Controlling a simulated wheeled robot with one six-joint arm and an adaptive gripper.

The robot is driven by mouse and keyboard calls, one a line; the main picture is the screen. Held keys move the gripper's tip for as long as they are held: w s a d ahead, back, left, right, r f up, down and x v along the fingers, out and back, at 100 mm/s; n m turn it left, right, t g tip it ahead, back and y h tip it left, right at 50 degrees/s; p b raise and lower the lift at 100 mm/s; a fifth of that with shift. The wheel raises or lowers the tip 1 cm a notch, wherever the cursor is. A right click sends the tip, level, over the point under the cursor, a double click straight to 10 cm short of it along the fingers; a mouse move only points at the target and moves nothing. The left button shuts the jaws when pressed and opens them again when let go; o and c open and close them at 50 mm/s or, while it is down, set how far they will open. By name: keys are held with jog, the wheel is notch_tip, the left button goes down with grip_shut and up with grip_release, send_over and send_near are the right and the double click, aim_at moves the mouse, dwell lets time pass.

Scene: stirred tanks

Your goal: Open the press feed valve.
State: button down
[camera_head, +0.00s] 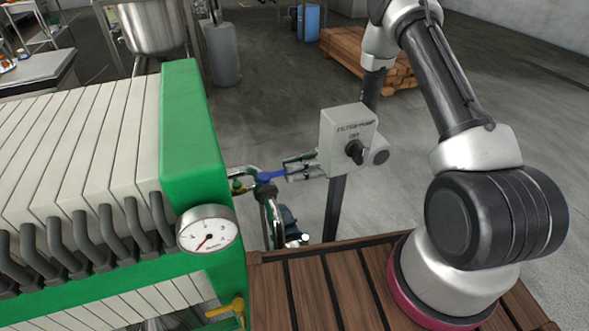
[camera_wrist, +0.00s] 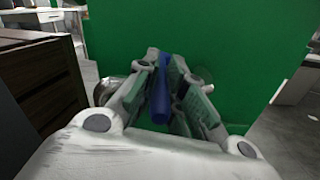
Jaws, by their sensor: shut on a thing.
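The blue valve handle (camera_head: 270,176) shows in the head view on the metal piping (camera_head: 243,171) just right of the green press end. I take it for the press feed valve. My gripper (camera_head: 290,169) reaches it from the right, partly hidden behind the grey control box. In the wrist view my gripper (camera_wrist: 164,100) has its fingers on both sides of the blue handle (camera_wrist: 162,92), shut on it. The handle points toward the wrist camera. The valve body is mostly hidden by the fingers.
The filter pump box (camera_head: 347,140) with a black knob stands on a post in front of my arm. The green press (camera_head: 195,130) with a pressure gauge (camera_head: 207,229) is at left. A yellow handle (camera_head: 228,308) sits low on the press.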

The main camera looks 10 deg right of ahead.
jog(key=shift+f, duration=0.1)
jog(key=shift+s+d+m+t, duration=0.1)
jog(key=shift+s+m+t, duration=0.45)
jog(key=shift+m+t, duration=0.4)
jog(key=c, duration=1.5)
grip_release()
jog(key=shift+f, duration=0.1)
jog(key=shift+o, duration=0.2)
jog(key=d, duration=1.2)
jog(key=shift+w, duration=0.4)
